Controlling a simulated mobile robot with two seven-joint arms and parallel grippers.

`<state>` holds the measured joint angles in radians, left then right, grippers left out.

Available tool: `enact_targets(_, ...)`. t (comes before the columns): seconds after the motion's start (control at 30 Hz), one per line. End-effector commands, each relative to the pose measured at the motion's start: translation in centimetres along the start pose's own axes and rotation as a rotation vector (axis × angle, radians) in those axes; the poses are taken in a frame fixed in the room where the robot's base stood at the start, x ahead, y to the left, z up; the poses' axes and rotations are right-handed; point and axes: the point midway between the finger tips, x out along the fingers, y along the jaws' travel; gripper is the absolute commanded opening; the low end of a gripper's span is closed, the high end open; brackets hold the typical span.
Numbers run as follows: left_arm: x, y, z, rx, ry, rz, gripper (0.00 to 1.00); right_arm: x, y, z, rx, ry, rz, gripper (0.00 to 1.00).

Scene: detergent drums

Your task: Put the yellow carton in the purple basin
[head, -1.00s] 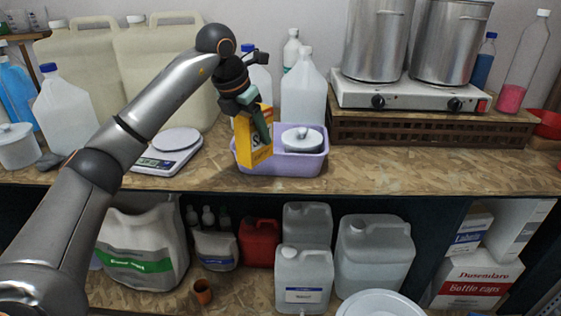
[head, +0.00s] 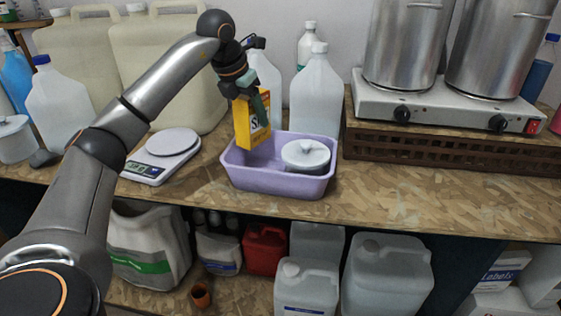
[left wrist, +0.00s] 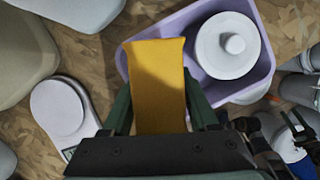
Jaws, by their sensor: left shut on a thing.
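The yellow carton (head: 252,122) is upright in my left gripper (head: 250,88), which is shut on its upper part. In the head view the carton hangs over the left part of the purple basin (head: 275,182). In the left wrist view the carton (left wrist: 158,85) sits between the fingers of the left gripper (left wrist: 160,105) and overlaps the basin's left side (left wrist: 165,30). Whether its base touches the basin floor is not clear. A white lidded pot (head: 306,158) stands in the right part of the basin.
A kitchen scale (head: 173,145) stands left of the basin. Clear jugs (head: 316,95) stand close behind it. A hot plate (head: 440,100) with two steel pots is on a brown crate at the right. The counter front right of the basin is bare.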

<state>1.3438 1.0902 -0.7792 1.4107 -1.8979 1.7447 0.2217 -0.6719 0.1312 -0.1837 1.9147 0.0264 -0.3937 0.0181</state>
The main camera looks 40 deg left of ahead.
Motion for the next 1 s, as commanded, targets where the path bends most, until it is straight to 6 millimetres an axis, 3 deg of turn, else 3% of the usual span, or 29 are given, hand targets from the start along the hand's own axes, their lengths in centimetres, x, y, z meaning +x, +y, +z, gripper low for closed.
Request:
enact_targets(0.2, 3.9, 0.1, -1.8, -0.001, 0.004, 0.002, 0.0, 0.3, 0.0, 0.9, 0.001, -0.008, -0.001, 0.64)
enact_targets(0.43, 5.6, 0.1, -2.4, 0.0, 0.002, 0.001, 0.0, 0.3, -0.1, 1.1, 0.002, -0.01, -0.001, 0.64)
enact_targets(0.6, 7.8, 0.1, -3.4, -0.002, 0.004, 0.002, 0.0, 0.4, -0.1, 1.2, 0.002, -0.01, -0.001, 0.64)
enact_targets(1.0, 8.6, 0.0, -3.6, -0.001, 0.0, 0.0, 0.0, 0.6, -0.1, 1.3, 0.001, -0.01, -0.001, 0.64)
